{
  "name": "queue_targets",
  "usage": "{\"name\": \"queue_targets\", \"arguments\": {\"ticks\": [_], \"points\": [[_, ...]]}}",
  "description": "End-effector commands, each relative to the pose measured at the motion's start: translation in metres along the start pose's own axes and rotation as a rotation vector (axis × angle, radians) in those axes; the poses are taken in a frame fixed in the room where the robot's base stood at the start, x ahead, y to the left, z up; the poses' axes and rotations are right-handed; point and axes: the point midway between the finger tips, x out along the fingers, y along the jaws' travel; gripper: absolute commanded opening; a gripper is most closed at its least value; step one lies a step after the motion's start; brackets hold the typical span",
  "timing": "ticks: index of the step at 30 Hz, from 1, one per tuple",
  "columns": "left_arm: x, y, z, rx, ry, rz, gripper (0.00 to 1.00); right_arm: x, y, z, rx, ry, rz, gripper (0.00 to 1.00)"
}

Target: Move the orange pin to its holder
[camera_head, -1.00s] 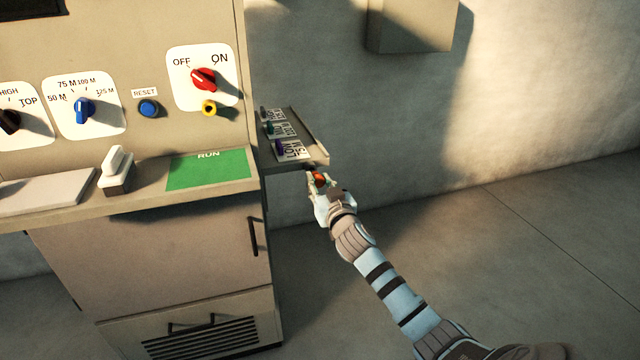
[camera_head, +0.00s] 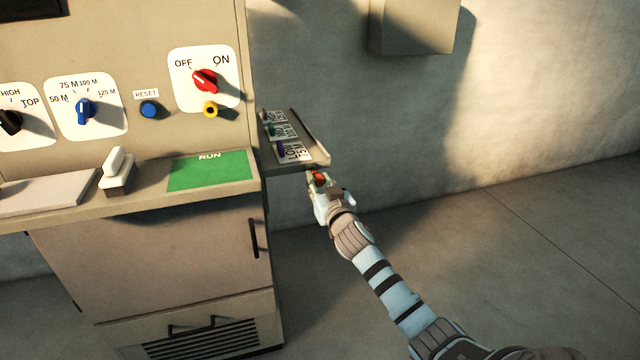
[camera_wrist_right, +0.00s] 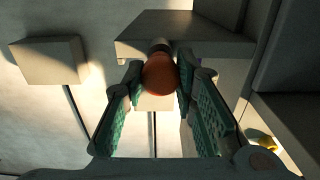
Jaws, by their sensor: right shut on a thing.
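The orange pin (camera_head: 319,178) is between the fingers of my right gripper (camera_head: 314,177), just off the front end of the side shelf. In the right wrist view the pin's round orange end (camera_wrist_right: 159,75) sits between the two green-padded fingers of my right gripper (camera_wrist_right: 160,80), with a dark part beyond it. A side shelf (camera_head: 318,150) holds labelled cards with a purple, a green and a grey pin or knob. I cannot tell which place is the orange pin's holder. My left gripper is not in view.
The machine panel has a red OFF/ON switch (camera_head: 205,80), a yellow ring (camera_head: 210,109), a blue RESET button (camera_head: 149,109) and a green RUN card (camera_head: 209,170) on its ledge. A grey box (camera_head: 411,27) hangs on the wall. The floor at right is clear.

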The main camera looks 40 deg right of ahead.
Motion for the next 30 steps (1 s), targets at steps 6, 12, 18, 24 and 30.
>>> {"name": "queue_targets", "arguments": {"ticks": [6, 12, 18, 24, 30], "points": [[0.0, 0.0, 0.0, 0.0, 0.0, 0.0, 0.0, 0.0, 0.0, 0.0, 0.0, 0.0, 0.0, 0.0], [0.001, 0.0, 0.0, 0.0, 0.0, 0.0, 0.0, 0.003, 0.0, 0.0, 0.0, 0.001, 0.0, 0.0], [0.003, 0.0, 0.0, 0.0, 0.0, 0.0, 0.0, 0.009, 0.0, 0.0, 0.001, 0.001, -0.001, 0.0], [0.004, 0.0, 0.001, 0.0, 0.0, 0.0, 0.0, 0.015, -0.001, 0.0, 0.001, 0.001, -0.001, 0.0], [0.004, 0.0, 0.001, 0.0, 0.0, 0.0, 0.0, 0.014, 0.0, 0.0, 0.0, 0.001, -0.001, 0.49]]}}
